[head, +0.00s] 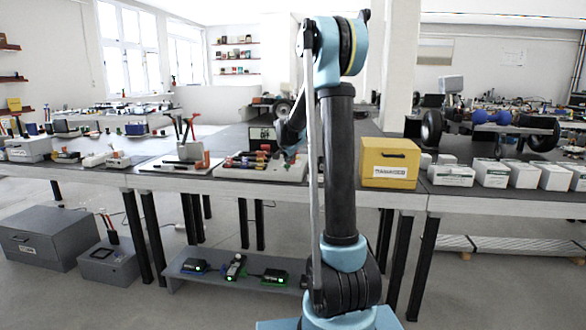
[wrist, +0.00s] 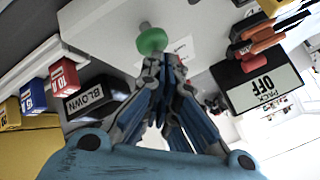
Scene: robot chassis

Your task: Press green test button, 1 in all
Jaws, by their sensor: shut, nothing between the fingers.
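The green test button (wrist: 152,41) is a round green cap on a short grey stem, on a light grey panel (wrist: 100,22) in the wrist view. My gripper (wrist: 158,62) is shut and empty, with its fingertips right at the near edge of the green cap. I cannot tell whether the tips touch it. In the head view my gripper (head: 290,140) is dark and partly hidden by my arm, over the light grey board on the bench. The button cannot be made out there.
Beside the button are a black block marked BLOWN (wrist: 92,97), red (wrist: 63,77) and blue (wrist: 33,95) blocks, and a PACK OFF sign (wrist: 258,84). A yellow box (head: 389,163) stands right of my arm. White boxes (head: 492,173) line the right bench.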

